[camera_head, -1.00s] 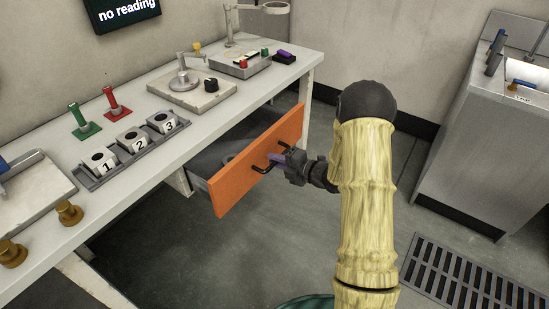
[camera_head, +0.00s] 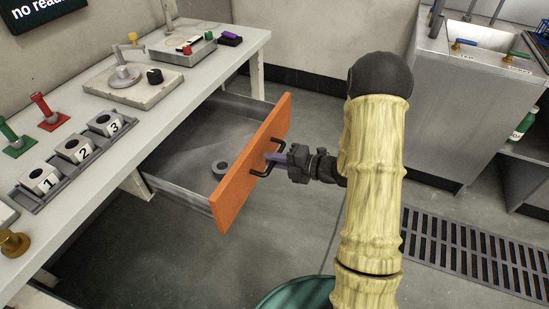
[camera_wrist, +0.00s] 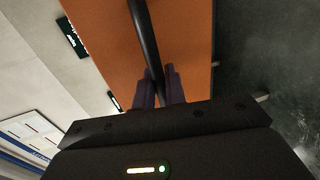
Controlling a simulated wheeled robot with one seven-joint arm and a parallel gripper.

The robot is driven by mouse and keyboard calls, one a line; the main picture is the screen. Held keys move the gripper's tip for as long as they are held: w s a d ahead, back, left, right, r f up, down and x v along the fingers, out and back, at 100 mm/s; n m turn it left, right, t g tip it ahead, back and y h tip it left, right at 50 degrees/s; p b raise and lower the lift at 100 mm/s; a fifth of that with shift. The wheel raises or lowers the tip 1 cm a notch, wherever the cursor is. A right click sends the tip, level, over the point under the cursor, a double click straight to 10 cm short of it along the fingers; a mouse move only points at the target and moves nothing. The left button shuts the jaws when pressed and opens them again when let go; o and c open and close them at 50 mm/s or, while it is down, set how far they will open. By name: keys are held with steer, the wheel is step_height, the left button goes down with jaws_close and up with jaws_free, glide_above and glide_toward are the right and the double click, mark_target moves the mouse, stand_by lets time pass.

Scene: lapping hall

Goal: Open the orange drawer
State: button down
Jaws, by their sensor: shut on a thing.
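The orange drawer (camera_head: 228,197) stands pulled out from under the bench, with its grey inside showing. A black bar handle (camera_head: 258,172) is on the orange front. My gripper (camera_head: 273,158) is at the handle, with its purple fingers closed around the bar. In the wrist view the two fingers (camera_wrist: 159,88) sit on either side of the black handle (camera_wrist: 146,40), in front of the orange face (camera_wrist: 190,40).
The bench (camera_head: 150,118) carries a rack with numbered cups (camera_head: 75,150), red and green handled pieces and a grey plate fixture (camera_head: 130,80). A steel sink cabinet (camera_head: 465,100) stands at the right. A floor grate (camera_head: 470,255) lies before it. The floor beside the drawer is clear.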

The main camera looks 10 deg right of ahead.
steer(key=c, duration=1.5)
jaws_free()
steer(key=shift+c, duration=0.2)
steer(key=shift+d, duration=0.15)
steer(key=p+v, duration=0.2)
steer(key=v, duration=1.5)
steer(key=shift+s, duration=0.15)
